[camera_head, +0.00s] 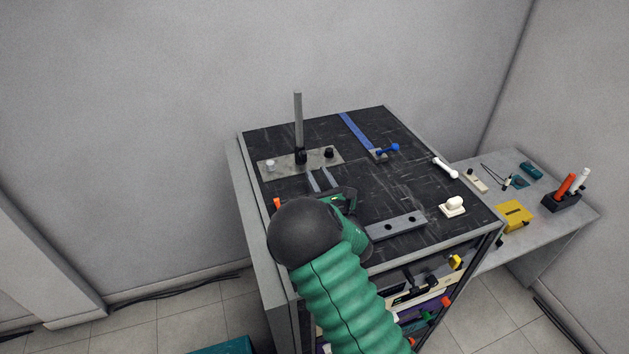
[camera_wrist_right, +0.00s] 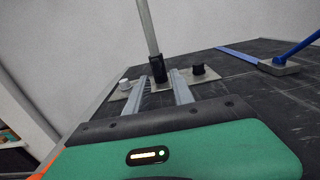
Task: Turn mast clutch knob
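A grey mast (camera_head: 298,118) stands upright in a black collar (camera_head: 301,157) on a metal plate (camera_head: 285,164) at the back left of the dark cabinet top. A white knob (camera_head: 270,165) is at the plate's left end and a black knob (camera_head: 328,152) at its right end. The right wrist view also shows the mast (camera_wrist_right: 148,30), white knob (camera_wrist_right: 123,84) and black knob (camera_wrist_right: 198,69). Which one is the clutch knob I cannot tell. My right gripper (camera_head: 318,174) points toward the plate, its two grey fingers apart and empty, just in front of the collar. My left gripper is out of view.
A blue strip with a blue-handled lever (camera_head: 387,150) lies right of the plate. A grey bar with holes (camera_head: 397,224), a white switch (camera_head: 453,206) and a white handle (camera_head: 445,167) are nearer the right edge. A side table (camera_head: 577,222) holds tools. Walls stand behind.

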